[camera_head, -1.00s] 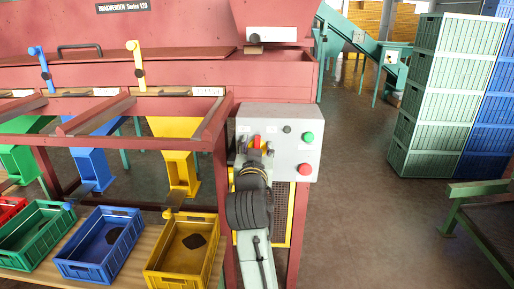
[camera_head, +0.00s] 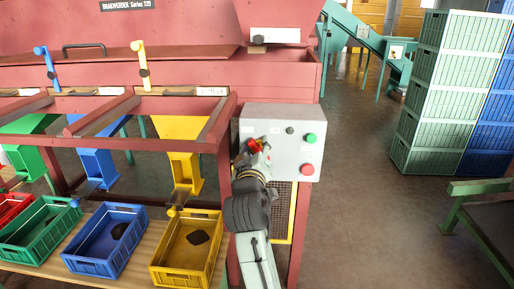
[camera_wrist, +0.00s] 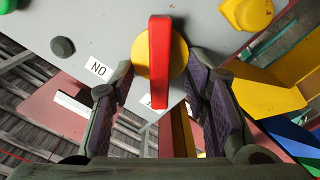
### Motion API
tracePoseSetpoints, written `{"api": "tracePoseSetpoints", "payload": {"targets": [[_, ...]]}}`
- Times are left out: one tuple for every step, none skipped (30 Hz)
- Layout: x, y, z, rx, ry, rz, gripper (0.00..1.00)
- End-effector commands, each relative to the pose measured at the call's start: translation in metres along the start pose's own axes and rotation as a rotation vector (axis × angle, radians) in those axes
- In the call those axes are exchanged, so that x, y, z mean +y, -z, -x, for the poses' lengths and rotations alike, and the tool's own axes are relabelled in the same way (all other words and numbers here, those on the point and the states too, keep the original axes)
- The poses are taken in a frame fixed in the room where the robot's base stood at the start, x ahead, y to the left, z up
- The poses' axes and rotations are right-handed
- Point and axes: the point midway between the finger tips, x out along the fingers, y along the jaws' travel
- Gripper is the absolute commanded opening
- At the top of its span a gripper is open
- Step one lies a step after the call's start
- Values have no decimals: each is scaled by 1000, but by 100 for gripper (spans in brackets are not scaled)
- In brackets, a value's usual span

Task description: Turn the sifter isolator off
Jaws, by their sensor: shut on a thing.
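The isolator has a red bar handle (camera_wrist: 160,60) on a yellow disc (camera_wrist: 178,55), set on a grey control box (camera_head: 302,125). In the wrist view the handle stands lengthwise between the two fingers of my gripper (camera_wrist: 159,92). The fingers are shut on it, though the exact contact is hard to see. An upside-down label (camera_wrist: 98,68) reads ON, left of the handle. A second label at the handle's lower end is mostly covered. In the head view my gripper (camera_head: 254,150) is at the box's left side, and only a bit of red shows there.
A green button (camera_head: 310,138), a red button (camera_head: 306,170) and a small dark knob (camera_head: 289,130) are on the box. A yellow knob (camera_wrist: 248,12) is close by in the wrist view. Blue (camera_head: 128,214) and yellow (camera_head: 205,222) crates stand at left.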

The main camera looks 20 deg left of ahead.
Motion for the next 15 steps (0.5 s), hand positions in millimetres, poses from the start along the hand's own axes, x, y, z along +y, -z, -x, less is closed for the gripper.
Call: {"api": "tracePoseSetpoints", "payload": {"targets": [[1,0,0,-1,-2,21,15],[0,0,0,-1,-2,35,15],[0,0,0,-1,-2,49,15],[0,0,0,-1,-2,59,15],[0,0,0,-1,-2,69,15],[0,0,0,-1,-2,79,15],[0,0,0,-1,-2,85,15],[0,0,0,-1,-2,91,15],[0,0,0,-1,-2,98,15],[0,-1,0,-1,-2,102,15],[-1,-1,0,-1,-2,105,15],[-1,-1,0,-1,-2,108,15],[-1,-1,0,-1,-2,109,15],[-1,-1,0,-1,-2,110,15],[-1,-1,0,-1,-2,111,15]]}}
